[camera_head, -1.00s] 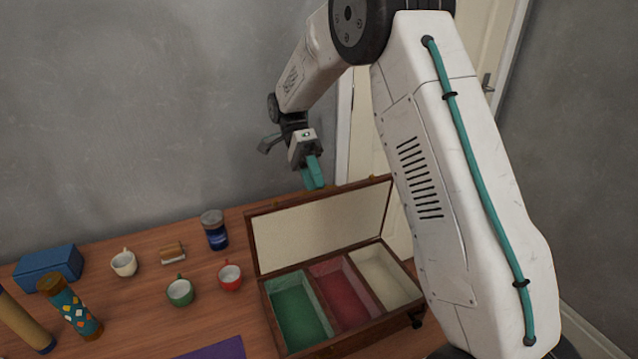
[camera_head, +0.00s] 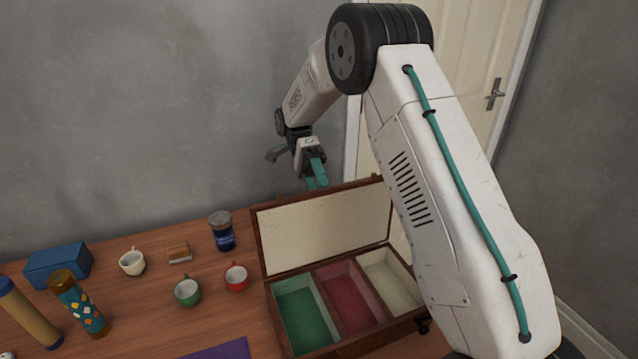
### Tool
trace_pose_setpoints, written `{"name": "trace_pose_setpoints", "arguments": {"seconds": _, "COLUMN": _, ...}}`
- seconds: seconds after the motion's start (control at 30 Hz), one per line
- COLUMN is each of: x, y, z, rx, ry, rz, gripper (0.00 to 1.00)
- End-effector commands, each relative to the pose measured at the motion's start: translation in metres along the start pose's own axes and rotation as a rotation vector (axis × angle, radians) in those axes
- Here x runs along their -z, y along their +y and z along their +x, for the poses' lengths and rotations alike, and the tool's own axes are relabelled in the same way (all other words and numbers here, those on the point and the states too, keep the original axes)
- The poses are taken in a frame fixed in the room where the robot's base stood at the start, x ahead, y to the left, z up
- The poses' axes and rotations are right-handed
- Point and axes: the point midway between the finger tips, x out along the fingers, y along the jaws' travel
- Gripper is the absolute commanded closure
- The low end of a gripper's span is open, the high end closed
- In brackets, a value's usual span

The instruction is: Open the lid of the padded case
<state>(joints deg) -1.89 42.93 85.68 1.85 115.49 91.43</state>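The padded case (camera_head: 262,240) is a dark wooden box on the right part of the table. Its lid (camera_head: 325,229) stands raised at the back, showing a cream padded lining. Inside are three compartments: green (camera_head: 302,318), red (camera_head: 350,298) and cream (camera_head: 388,279), with no objects visible in them. My gripper (camera_head: 317,181) has teal fingers and is at the top edge of the lid, from this view overlapping it slightly. I cannot tell whether it touches the lid or how far apart the fingers are.
A purple mat (camera_head: 222,350) lies at the front. A wall is behind the table.

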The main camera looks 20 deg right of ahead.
Motion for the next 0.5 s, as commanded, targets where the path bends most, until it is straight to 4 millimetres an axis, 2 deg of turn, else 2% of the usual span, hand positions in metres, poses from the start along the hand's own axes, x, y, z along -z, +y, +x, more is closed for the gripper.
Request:
{"name": "trace_pose_setpoints", "arguments": {"seconds": 0.07, "x": -0.0012, "y": -0.0070, "z": 0.0056, "rx": -0.007, "ry": 0.000, "rz": -0.001, "gripper": 0.49}}
{"name": "trace_pose_setpoints", "arguments": {"seconds": 0.13, "x": -0.0011, "y": -0.0069, "z": 0.0053, "rx": -0.005, "ry": 0.000, "rz": -0.001, "gripper": 0.64}}
{"name": "trace_pose_setpoints", "arguments": {"seconds": 0.17, "x": -0.0010, "y": -0.0067, "z": 0.0050, "rx": -0.005, "ry": 0.000, "rz": -0.001, "gripper": 0.68}}
{"name": "trace_pose_setpoints", "arguments": {"seconds": 0.5, "x": 0.0008, "y": -0.0041, "z": 0.0027, "rx": -0.001, "ry": -0.001, "rz": 0.001, "gripper": 0.68}}
